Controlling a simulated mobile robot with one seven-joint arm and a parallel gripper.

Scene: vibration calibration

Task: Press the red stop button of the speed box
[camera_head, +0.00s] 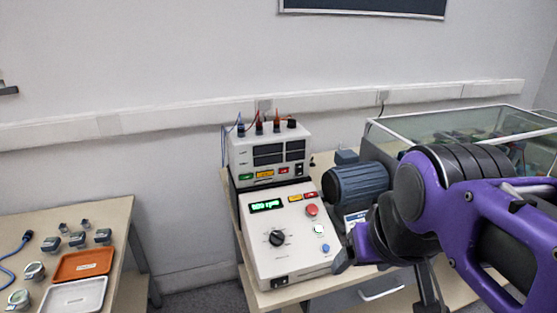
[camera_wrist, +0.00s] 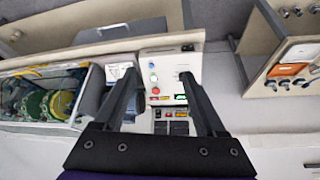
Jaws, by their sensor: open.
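The speed box (camera_head: 292,238) is a white sloped box on the table. It has a green lit display (camera_head: 266,205), a black knob (camera_head: 277,238) and a red stop button (camera_head: 312,210) at its upper right. A white-green button and a blue button sit below the red one. In the wrist view the red button (camera_wrist: 154,90) shows between my gripper's fingers, nearer the left one. My gripper (camera_wrist: 158,74) is open and empty, with its fingers spread over the box's panel. In the head view my arm reaches in from the right, the gripper end beside the box's lower right edge.
A meter unit (camera_head: 268,155) with cables stands behind the speed box. A blue motor (camera_head: 358,188) is close on the right, with a glass tank (camera_head: 480,130) behind my arm. A side table at left holds an orange tray (camera_head: 84,264) and a white tray (camera_head: 76,295).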

